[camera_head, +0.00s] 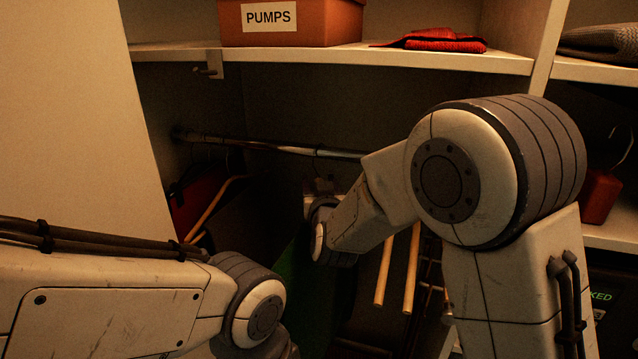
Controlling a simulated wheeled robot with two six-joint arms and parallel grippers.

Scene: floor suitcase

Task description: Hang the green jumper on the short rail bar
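The rail bar (270,147) runs across the dark wardrobe compartment under the shelf. A dark green cloth, which looks like the green jumper (292,285), hangs low in the compartment, partly hidden behind my arms. My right arm reaches in from the right, and its gripper (322,186) is just below the rail, small and dark. A thin hanger hook shows at the rail right above it. I cannot tell whether its fingers are open or what they hold. My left arm ends low at the left of centre, and its gripper is out of sight.
A PUMPS box (290,28) and a folded red cloth (440,41) lie on the shelf (330,57) above. A wooden hanger (213,208) and dark red clothes hang at the left. A cream panel (75,120) bounds the left.

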